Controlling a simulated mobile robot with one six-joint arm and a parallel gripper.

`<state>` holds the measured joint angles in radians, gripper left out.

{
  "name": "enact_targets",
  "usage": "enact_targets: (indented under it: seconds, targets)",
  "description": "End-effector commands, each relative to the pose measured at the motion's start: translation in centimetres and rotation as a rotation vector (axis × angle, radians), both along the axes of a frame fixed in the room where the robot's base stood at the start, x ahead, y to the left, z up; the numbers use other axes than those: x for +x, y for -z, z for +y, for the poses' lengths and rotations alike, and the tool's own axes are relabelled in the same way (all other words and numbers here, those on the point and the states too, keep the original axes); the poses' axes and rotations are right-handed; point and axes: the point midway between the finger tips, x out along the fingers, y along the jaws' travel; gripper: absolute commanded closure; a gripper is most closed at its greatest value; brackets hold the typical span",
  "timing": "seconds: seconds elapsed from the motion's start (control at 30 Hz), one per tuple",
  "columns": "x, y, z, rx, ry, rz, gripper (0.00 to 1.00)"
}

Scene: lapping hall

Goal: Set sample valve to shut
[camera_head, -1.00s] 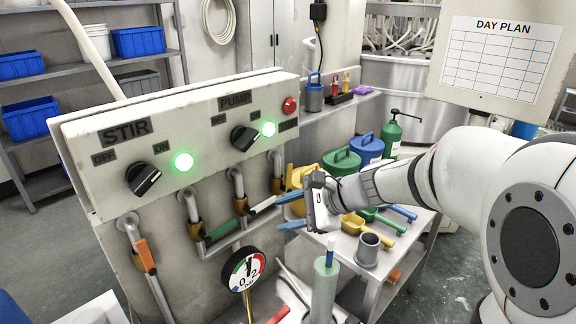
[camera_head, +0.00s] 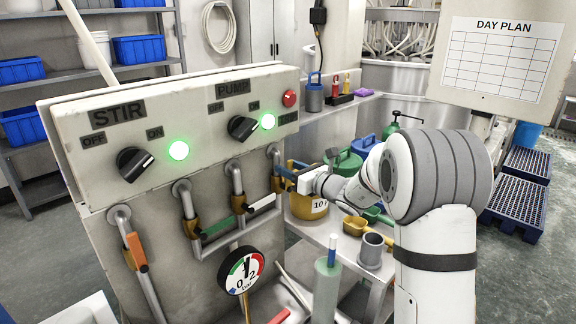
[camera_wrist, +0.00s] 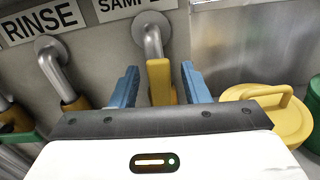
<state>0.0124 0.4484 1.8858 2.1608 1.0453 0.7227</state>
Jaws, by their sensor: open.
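The sample valve is on the rightmost bent pipe of the panel, under the SAMPLE label (camera_wrist: 135,5) in the wrist view. Its yellow part (camera_wrist: 159,80), seemingly the lever, stands below the grey pipe elbow. In the head view the valve (camera_head: 277,184) is partly hidden by my gripper (camera_head: 291,170). My gripper is open. In the wrist view its two blue fingers (camera_wrist: 160,86) stand on either side of the yellow part, with a visible gap on each side. The lever's exact angle is hard to tell.
The RINSE pipe (camera_wrist: 52,62) is just left. Green (camera_head: 218,229) and white (camera_head: 262,204) levers sit close by. A yellow container (camera_head: 306,206) stands right beside the valve, its lid (camera_wrist: 268,118) near my right finger. A gauge (camera_head: 241,270) is lower left.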

Motion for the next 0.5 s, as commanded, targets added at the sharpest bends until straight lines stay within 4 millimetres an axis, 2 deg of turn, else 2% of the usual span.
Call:
enact_targets:
  seconds: [0.2,0.5]
  targets:
    - [1.5,0.0,1.5,-0.001,0.000,-0.001,0.58]
    - [1.6,0.0,1.6,-0.001,0.001,-0.001,0.59]
